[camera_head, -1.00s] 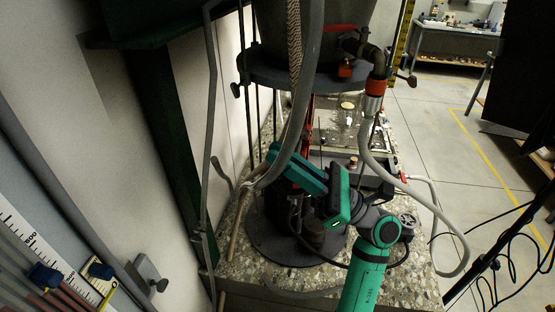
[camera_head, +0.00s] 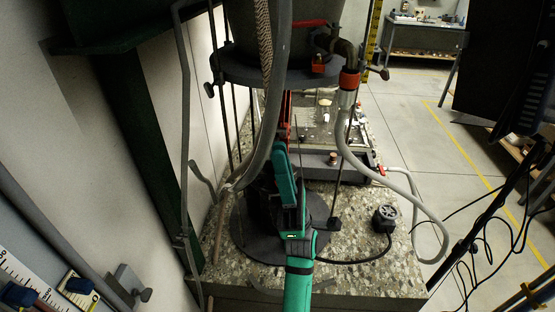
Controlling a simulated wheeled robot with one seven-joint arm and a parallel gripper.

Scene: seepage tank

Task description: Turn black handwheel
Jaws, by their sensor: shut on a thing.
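No other black handwheel shows clearly. My green and black arm reaches up the middle of the picture to the dark stand under the tank. My gripper's fingers are hidden behind the arm links and the dark parts there, so what they hold cannot be seen.
The grey tank (camera_head: 290,35) stands on a dark round plate (camera_head: 265,77) above the speckled slab (camera_head: 370,265). A grey hose (camera_head: 400,180) loops down its right side. A green post (camera_head: 155,130) stands at left. Black cables (camera_head: 480,270) hang at right.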

